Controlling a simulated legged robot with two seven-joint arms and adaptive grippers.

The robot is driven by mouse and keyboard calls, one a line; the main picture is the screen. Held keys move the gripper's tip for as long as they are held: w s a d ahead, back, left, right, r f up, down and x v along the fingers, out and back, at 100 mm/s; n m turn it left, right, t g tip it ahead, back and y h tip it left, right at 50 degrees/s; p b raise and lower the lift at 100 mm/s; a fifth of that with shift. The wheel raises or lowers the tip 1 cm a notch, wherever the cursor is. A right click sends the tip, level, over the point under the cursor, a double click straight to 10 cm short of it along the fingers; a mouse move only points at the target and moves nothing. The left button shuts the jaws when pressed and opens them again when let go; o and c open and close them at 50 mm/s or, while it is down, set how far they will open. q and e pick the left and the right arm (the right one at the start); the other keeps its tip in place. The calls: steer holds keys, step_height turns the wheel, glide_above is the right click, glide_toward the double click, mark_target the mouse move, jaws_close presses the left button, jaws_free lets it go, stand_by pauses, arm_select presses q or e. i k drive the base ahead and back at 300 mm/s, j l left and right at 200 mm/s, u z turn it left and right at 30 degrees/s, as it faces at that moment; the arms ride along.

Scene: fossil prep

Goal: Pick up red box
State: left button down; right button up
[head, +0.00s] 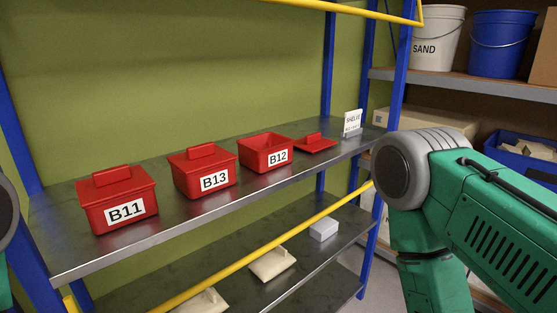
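Three red boxes stand in a row on a dark metal shelf (145,248). The box labelled B11 (98,197) is nearest, at the left, with its lid on. The box labelled B13 (187,176) is in the middle, also lidded. The box labelled B12 (252,158) is open and looks empty inside. A red lid (316,144) lies on the shelf just right of B12. My green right arm fills the right side, but its gripper is out of the picture. Only a sliver of my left arm shows at the left edge; its gripper is not visible.
A yellow bar (262,251) runs diagonally below the shelf front, and another yellow rail (345,9) crosses the top. Blue posts frame the rack. A small white sign (352,123) stands at the shelf's right end. Behind my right arm are a SAND bucket (437,30) and a blue bucket (499,45).

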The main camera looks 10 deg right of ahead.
mark_target(262, 153)
steer(key=i+l+z, duration=0.2)
steer(key=l, duration=0.2)
steer(key=l+z, duration=0.15)
steer(key=l, duration=0.25)
steer(key=i+l+z, duration=0.2)
steer(key=l, duration=0.2)
